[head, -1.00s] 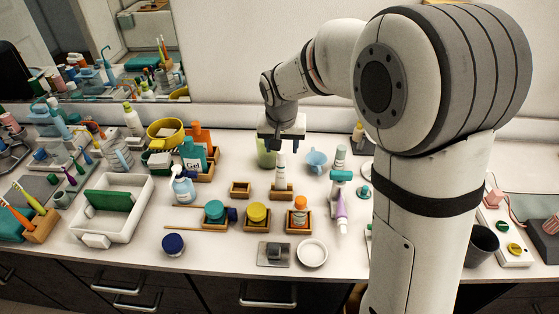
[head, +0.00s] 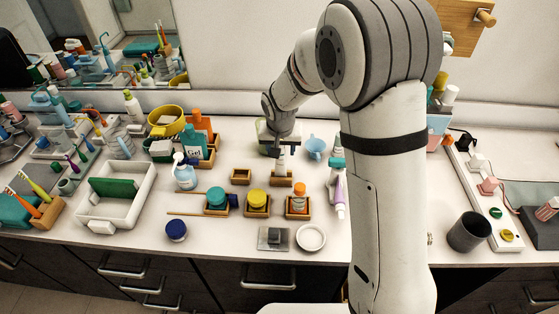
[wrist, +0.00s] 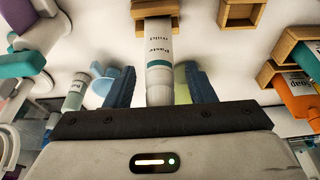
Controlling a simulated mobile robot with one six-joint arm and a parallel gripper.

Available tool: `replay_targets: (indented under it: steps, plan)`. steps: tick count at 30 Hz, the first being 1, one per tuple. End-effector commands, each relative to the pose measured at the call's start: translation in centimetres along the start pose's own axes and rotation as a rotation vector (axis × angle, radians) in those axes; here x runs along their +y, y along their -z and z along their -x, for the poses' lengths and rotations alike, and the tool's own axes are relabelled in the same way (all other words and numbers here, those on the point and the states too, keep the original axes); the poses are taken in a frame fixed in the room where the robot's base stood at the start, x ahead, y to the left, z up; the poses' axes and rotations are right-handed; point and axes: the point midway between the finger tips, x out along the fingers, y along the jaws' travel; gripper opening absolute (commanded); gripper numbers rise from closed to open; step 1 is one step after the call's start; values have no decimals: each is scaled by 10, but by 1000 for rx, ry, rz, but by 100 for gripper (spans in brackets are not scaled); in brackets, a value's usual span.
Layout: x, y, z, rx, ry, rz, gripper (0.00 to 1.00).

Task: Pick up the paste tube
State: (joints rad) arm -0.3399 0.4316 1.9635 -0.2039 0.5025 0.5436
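A gap shows between each finger and the tube.
A light blue cup (head: 316,147) stands close on the right, and a teal-capped bottle (head: 337,165) beyond it. An orange bottle (head: 298,200) sits in a wooden box in front. An empty wooden box (head: 241,176) is to the left. A mirror (head: 90,50) is behind.

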Motion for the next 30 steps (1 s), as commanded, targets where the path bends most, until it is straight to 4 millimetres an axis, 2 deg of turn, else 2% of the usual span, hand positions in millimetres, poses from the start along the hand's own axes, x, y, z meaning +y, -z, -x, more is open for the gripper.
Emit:
replay_targets:
  steps: [2,18,30]
  plan:
    - [0,0,0,0,0,1,42]
    - [-1,0,0,0,0,2,0]
    - [-1,2,6,3,1,2,0]
